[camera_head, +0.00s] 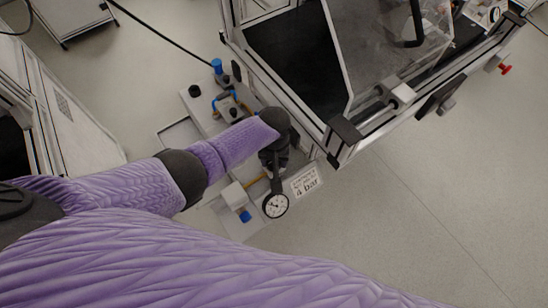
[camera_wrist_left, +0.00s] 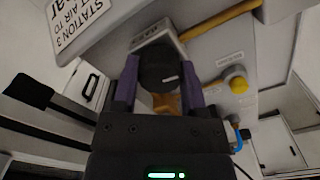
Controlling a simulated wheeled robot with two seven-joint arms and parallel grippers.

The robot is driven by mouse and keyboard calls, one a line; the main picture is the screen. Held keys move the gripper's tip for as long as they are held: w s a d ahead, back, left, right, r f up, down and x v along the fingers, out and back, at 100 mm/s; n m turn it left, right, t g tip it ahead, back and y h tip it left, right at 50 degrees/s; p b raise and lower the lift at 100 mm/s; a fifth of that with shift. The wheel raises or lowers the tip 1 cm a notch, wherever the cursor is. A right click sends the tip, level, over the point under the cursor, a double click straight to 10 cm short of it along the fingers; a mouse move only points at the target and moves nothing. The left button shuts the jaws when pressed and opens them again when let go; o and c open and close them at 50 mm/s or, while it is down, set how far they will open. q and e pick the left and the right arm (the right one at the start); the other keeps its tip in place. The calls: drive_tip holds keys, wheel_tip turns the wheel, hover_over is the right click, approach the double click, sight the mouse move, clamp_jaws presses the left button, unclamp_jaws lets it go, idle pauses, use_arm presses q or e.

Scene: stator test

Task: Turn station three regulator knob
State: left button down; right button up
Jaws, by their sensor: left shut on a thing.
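My left gripper (camera_head: 275,160) reaches down over the station three panel, and my forearm and wrist hide most of the regulator in the head view. In the left wrist view, the fingers of the left gripper (camera_wrist_left: 160,88) are shut on the round black regulator knob (camera_wrist_left: 158,66), one finger on each side. A small white mark shows on the knob. A round pressure gauge (camera_head: 275,205) with a white face sits just below the gripper. Its needle is too small to read. A white label (camera_head: 306,181) reading "4 bar" is beside it; the station 3 label (camera_wrist_left: 82,22) also shows in the wrist view. My right gripper is not in view.
A large framed machine (camera_head: 340,150) stands close to the right of the panel. Blue-capped fittings (camera_head: 217,66) and a white block with a blue fitting (camera_head: 236,198) sit on the panel. Floor at right is clear.

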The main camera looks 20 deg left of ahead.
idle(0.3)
use_arm(q)
drive_tip(key=shift+c, duration=0.7)
unclamp_jaws()
wheel_tip(320, 180, up, 10)
drive_tip(key=p, duration=0.6)
drive_tip(key=shift+f, duration=0.1)
